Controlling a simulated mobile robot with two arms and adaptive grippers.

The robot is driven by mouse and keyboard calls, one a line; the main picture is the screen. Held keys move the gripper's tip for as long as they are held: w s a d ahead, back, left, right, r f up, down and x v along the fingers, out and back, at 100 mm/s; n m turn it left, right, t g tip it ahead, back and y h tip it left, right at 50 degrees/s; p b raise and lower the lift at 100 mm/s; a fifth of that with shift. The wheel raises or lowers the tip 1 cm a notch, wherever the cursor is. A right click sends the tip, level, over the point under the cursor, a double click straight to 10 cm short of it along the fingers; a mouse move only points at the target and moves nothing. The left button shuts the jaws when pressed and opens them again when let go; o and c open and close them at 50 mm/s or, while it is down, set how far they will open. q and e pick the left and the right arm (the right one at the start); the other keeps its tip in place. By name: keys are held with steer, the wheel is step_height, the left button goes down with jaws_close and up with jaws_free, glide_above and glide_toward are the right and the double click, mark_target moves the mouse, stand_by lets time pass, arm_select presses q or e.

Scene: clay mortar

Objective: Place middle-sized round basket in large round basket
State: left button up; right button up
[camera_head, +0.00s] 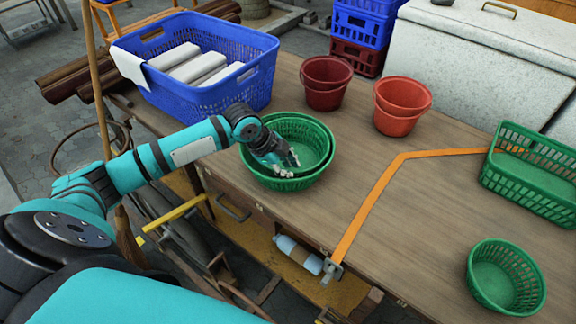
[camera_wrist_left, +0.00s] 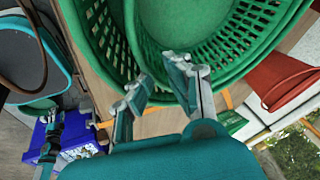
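Two green round baskets are nested on the table. The middle-sized basket (camera_head: 306,134) sits inside the large round basket (camera_head: 287,184), off-centre toward the upper right in the head view. The large basket's slatted wall shows around it. My left gripper (camera_head: 288,166) is at the near left part of the nested rims. In the left wrist view, its fingertips (camera_wrist_left: 157,72) are apart, with green rims (camera_wrist_left: 152,56) just beyond and close to them. I cannot tell whether the fingers touch a rim.
A smaller green round basket (camera_head: 505,278) stands at the front right. A blue crate (camera_head: 190,85) with white rolled items stands behind my left arm. Two red buckets (camera_head: 327,82) (camera_head: 402,105), an orange strap (camera_head: 371,205) and a green rectangular basket (camera_head: 533,172) are farther right.

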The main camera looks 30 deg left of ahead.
arm_select(q)
steer(key=v, duration=1.3)
